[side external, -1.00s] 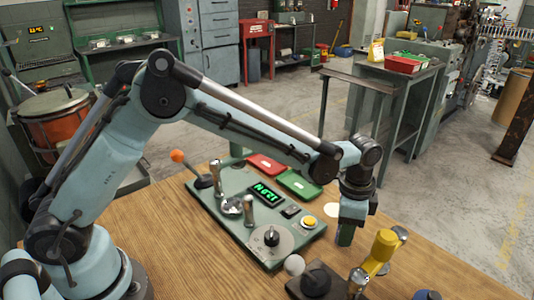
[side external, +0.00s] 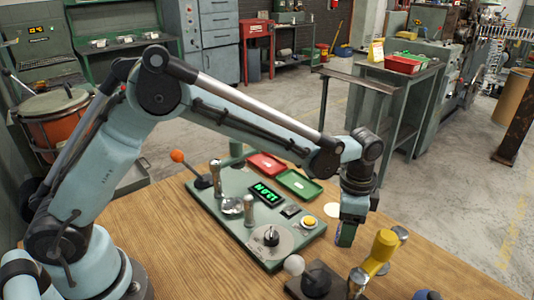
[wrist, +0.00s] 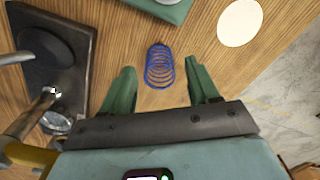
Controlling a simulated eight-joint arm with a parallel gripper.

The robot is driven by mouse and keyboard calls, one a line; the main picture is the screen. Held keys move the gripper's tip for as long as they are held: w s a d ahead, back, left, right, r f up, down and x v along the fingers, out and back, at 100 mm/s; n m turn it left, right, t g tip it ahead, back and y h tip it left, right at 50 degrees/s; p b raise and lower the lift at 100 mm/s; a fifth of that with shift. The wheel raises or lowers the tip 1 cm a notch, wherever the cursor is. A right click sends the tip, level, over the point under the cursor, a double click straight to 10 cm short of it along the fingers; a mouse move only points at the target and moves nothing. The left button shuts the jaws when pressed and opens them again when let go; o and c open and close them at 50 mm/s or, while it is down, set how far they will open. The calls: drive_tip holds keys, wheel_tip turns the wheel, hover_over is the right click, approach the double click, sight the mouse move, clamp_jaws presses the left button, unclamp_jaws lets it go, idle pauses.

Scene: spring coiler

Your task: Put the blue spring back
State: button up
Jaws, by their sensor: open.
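The blue spring (wrist: 158,67) shows in the wrist view on the wooden table, its coils stretching away from me. My gripper (wrist: 160,70) is open, with one green finger on each side of the spring and a gap to it on both sides. In the side external view my gripper (side external: 344,235) points down over the table, right of the control panel. The spring cannot be made out there. I cannot tell the exact height of the fingertips above the table.
The green control panel (side external: 225,220) stands left of my gripper. A red tray (side external: 266,165) and green tray (side external: 299,184) lie behind it. A dark-based device with a yellow handle (side external: 379,252) stands close in front. A pale disc (wrist: 240,22) lies beyond the spring.

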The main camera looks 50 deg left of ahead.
wheel_tip(320, 180, up, 10)
drive_tip(key=s+a+r+n+t, duration=0.3)
drive_tip(key=s+a+r+n, duration=0.25)
drive_tip(key=a, duration=0.45)
drive_tip(key=s+a+f+n+t, duration=0.4)
drive_tip(key=s+a, duration=0.4)
drive_tip(key=s, duration=0.2)
drive_tip(key=shift+s+n, duration=0.15)
drive_tip(key=shift+n, duration=0.7)
drive_tip(key=shift+a+f, duration=0.1)
